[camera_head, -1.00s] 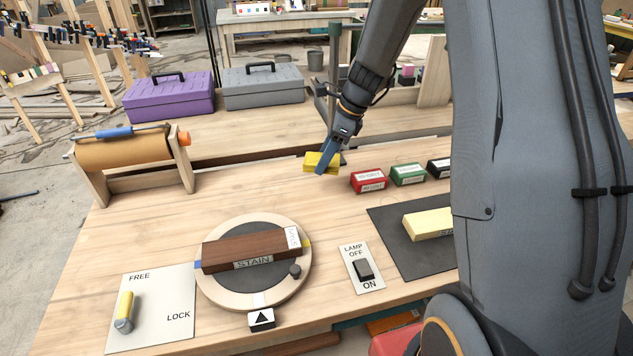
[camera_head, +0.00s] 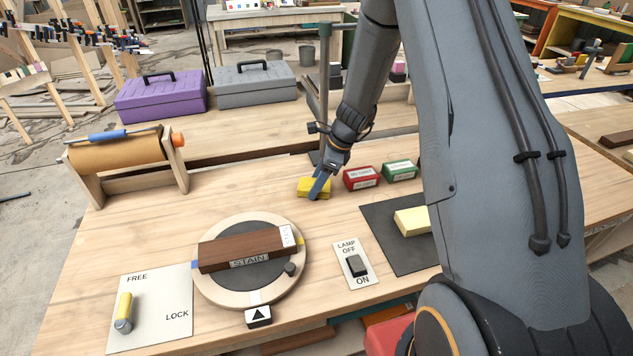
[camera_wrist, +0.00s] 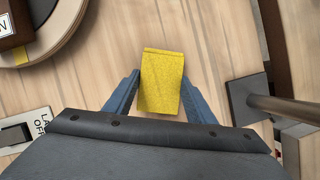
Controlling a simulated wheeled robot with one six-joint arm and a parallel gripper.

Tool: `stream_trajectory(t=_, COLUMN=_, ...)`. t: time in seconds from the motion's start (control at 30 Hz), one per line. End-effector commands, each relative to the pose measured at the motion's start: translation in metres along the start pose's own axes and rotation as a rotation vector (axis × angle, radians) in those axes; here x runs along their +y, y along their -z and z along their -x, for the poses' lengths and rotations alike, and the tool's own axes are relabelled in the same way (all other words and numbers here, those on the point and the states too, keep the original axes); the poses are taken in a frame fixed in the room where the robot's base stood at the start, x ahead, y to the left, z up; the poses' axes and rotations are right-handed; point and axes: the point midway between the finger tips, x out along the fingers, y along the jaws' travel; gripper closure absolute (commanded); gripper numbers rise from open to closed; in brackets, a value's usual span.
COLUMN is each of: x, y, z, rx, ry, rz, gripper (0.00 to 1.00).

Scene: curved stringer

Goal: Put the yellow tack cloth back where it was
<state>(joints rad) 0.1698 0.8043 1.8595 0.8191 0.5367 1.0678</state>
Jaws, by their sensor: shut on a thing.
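The yellow tack cloth (camera_head: 307,187) is a small folded yellow block at the back middle of the bench, just left of the red block. My gripper (camera_head: 319,186) is shut on it from above. In the wrist view the cloth (camera_wrist: 161,80) sits between the two blue fingers of my gripper (camera_wrist: 160,95). The cloth is at or very near the bench top; I cannot tell whether it touches the wood. My fingers hide part of its right side in the head view.
A red block (camera_head: 361,177) and a green block (camera_head: 400,170) stand close to the right. A dark post (camera_head: 324,90) rises behind my gripper. The turntable (camera_head: 215,291) with a brown STAIN board (camera_head: 245,248) is in front, beside the lamp switch (camera_head: 356,265). Bare wood lies left of the cloth.

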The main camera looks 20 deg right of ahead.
Motion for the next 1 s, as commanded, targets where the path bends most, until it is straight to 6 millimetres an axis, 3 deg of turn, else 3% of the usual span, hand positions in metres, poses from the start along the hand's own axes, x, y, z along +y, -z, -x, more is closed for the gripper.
stream_trajectory(t=0.2, x=0.000, y=0.001, z=-0.003, rx=0.000, ry=-0.001, rz=0.000, gripper=0.71)
stream_trajectory(t=0.23, x=0.000, y=0.001, z=-0.003, rx=0.000, ry=-0.001, rz=0.000, gripper=0.48)
stream_trajectory(t=0.33, x=0.000, y=0.001, z=-0.003, rx=0.000, ry=-0.001, rz=0.000, gripper=0.31)
stream_trajectory(t=0.77, x=-0.001, y=0.000, z=0.005, rx=-0.001, ry=0.001, rz=0.000, gripper=0.31)
stream_trajectory(t=1.0, x=-0.002, y=0.000, z=0.043, rx=-0.001, ry=0.005, rz=0.000, gripper=0.31)
